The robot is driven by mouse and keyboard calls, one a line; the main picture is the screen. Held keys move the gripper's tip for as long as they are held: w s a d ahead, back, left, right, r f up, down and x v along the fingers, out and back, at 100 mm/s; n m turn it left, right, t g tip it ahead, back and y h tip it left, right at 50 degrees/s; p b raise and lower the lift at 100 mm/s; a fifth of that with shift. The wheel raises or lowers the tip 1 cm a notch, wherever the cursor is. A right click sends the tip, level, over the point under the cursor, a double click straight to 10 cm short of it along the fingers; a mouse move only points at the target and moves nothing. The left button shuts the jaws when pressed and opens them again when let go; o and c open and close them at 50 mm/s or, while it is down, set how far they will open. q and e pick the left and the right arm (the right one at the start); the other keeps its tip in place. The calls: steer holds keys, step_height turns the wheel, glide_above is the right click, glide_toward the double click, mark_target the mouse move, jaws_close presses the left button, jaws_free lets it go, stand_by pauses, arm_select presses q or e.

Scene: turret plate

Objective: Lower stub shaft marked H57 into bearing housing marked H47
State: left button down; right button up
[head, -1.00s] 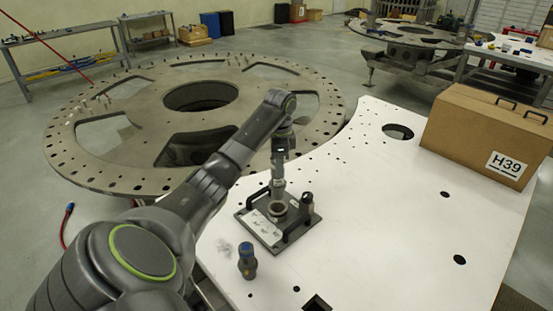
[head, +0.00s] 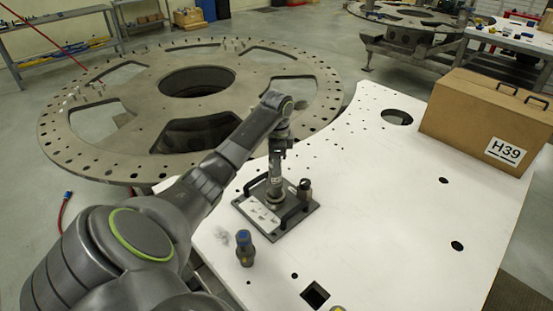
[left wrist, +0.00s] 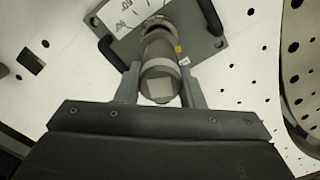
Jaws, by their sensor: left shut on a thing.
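My left gripper (head: 276,154) is shut on a grey metal stub shaft (head: 274,178), which it holds upright over the bearing housing. The housing (head: 292,218) is a dark square plate with a round central collar, two black handles and white labels, lying on the white table. The shaft's lower end meets the collar; how deep it sits inside cannot be told. In the left wrist view, the shaft (left wrist: 160,62) is between the two fingers, with the housing's ring (left wrist: 158,22) around its far end. The marks H57 and H47 are not legible. My right gripper is not in view.
A cardboard box marked H39 (head: 485,120) stands at the right of the white table (head: 390,220). A large perforated ring plate (head: 110,140) lies behind. The table between housing and box is clear.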

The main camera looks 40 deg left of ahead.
arm_select(q)
steer(key=shift+s+f, duration=0.1)
steer(key=shift+f, duration=2.2)
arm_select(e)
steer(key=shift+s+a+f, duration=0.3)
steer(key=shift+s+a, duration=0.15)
arm_select(q)
steer(key=c, duration=0.9)
jaws_free()
steer(key=shift+d, duration=0.1)
